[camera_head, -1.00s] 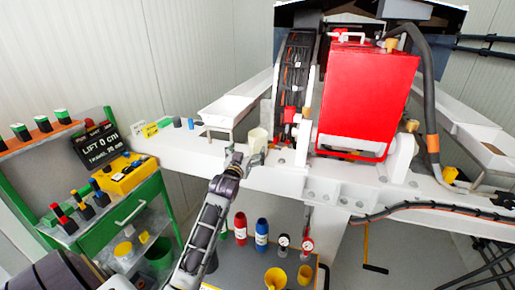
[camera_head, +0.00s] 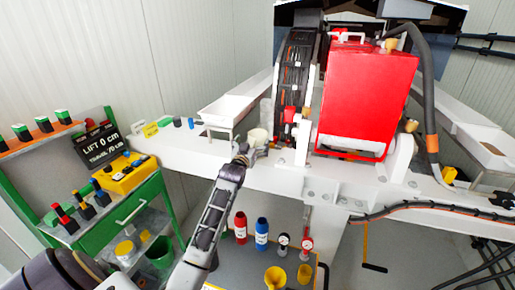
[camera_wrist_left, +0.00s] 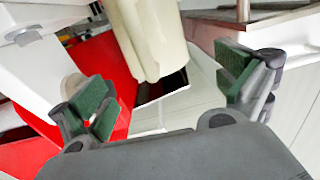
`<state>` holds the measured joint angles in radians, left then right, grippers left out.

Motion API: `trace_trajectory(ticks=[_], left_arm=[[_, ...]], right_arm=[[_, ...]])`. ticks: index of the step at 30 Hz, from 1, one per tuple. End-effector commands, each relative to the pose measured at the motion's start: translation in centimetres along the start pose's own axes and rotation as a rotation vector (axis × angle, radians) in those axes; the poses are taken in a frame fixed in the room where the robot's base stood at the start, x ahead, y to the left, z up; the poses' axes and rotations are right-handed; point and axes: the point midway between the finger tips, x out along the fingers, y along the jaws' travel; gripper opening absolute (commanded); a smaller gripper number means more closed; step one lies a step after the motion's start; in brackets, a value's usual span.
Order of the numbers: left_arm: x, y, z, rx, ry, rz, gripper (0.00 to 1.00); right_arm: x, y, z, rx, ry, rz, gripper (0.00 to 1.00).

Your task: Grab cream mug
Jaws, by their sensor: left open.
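The cream mug (camera_head: 259,135) stands on the white beam, left of the red machine. In the left wrist view the cream mug (camera_wrist_left: 152,42) hangs into the picture from the top, ahead of the gap between the green-padded fingers. My left gripper (camera_head: 251,154) is just in front of the mug in the head view. In the left wrist view the left gripper (camera_wrist_left: 168,90) is open, with room on both sides of the mug and no finger visibly touching it. The mug's far end is cut off there. My right gripper is not seen.
The red machine (camera_head: 367,100) stands right of the mug. A white tray on legs (camera_head: 227,110) is behind and left of it. Small blue and green items (camera_head: 177,122) lie farther left on the beam. Red and blue bottles (camera_head: 262,232) stand below.

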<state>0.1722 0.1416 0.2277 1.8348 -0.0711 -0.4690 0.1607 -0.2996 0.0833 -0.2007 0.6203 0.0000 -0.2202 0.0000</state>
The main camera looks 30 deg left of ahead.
Motion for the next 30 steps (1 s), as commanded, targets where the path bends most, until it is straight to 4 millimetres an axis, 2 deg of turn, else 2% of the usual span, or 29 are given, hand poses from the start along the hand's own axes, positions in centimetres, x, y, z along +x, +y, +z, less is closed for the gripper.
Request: trace_trajectory(ticks=[11, 30], left_arm=[[0.7, 0.1, -0.1, 0.0, 0.001, 0.0, 1.0], [5.0, 0.3, -0.2, 0.001, 0.001, 0.001, 1.0]], right_arm=[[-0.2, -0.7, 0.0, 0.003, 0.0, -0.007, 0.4], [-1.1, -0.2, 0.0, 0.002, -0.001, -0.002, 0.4]])
